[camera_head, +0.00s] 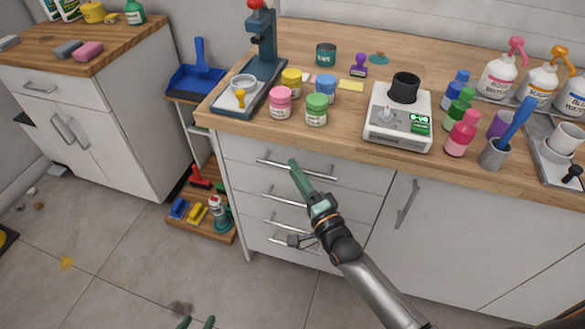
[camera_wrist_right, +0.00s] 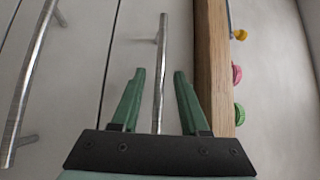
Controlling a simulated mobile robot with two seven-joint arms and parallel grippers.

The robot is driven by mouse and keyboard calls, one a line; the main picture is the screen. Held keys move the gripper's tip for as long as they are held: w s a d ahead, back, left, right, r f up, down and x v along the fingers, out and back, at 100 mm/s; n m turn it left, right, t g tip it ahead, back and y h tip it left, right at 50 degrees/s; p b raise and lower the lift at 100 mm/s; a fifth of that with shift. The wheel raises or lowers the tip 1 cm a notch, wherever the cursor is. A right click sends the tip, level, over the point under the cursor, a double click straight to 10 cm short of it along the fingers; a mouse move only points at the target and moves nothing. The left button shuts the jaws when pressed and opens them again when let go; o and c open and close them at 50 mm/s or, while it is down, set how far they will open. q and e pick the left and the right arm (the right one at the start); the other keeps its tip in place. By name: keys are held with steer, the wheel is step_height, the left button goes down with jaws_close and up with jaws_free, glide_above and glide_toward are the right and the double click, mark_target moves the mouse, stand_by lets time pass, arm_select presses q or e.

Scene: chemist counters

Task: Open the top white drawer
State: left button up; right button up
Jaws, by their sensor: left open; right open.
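The top white drawer (camera_head: 240,148) is shut, directly under the wooden counter edge. Its long metal handle (camera_head: 270,162) runs across its front. My right gripper (camera_head: 296,167) is at this handle and hides part of it. In the right wrist view, the handle (camera_wrist_right: 161,40) runs between the two green fingers of the right gripper (camera_wrist_right: 159,76). The fingers are apart, with a gap on each side of the bar.
More drawers with handles (camera_head: 285,200) lie below. A cabinet door (camera_head: 440,225) is to the right. The wooden counter (camera_head: 220,118) overhangs the drawers and holds jars, a scale (camera_head: 385,125) and bottles. The tiled floor (camera_head: 130,270) in front is mostly clear.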

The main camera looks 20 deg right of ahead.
steer(key=shift+x, duration=1.05)
jaws_close()
stand_by(0.7)
